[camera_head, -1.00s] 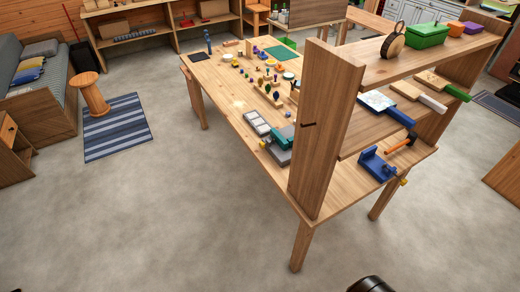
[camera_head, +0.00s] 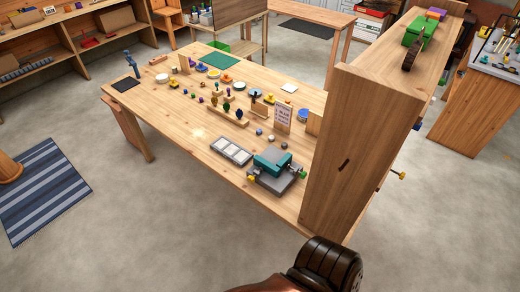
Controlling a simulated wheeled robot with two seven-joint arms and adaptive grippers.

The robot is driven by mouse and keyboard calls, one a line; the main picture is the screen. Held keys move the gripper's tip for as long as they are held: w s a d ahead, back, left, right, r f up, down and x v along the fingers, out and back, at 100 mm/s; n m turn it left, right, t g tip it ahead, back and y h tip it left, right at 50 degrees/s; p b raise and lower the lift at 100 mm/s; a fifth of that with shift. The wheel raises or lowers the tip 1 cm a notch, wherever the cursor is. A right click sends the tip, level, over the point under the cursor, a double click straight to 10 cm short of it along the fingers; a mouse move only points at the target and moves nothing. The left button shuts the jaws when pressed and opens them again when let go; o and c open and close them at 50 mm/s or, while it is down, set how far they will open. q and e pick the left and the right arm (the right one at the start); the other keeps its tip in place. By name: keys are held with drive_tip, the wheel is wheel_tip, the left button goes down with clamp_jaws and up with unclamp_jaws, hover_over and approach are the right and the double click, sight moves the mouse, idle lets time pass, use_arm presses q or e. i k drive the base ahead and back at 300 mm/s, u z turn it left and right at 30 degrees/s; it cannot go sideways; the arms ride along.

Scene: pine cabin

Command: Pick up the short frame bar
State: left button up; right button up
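I cannot pick out the short frame bar with certainty. Several small wooden pieces stand on the long workbench (camera_head: 185,115), among them a low block (camera_head: 229,118) with dark items on it and an upright piece (camera_head: 184,62) near the far end. A teal and grey vise-like device (camera_head: 272,170) sits at the near right part of the bench, beside a pale three-part tray (camera_head: 232,151). Neither of my grippers shows. A dark ribbed part with reddish brown at the bottom edge seems to be part of my arm.
A tall wooden shelf end (camera_head: 360,150) rises at the bench's right and hides its shelves. A green box (camera_head: 417,30) stands on top. A striped rug (camera_head: 40,190) lies at left. The grey floor in front of the bench is open.

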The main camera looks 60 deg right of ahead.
sight(287, 160)
drive_tip(key=z, duration=0.35)
drive_tip(key=i, duration=1.4)
drive_tip(key=z, duration=1.6)
drive_tip(key=i, duration=0.85)
drive_tip(key=z, duration=0.85)
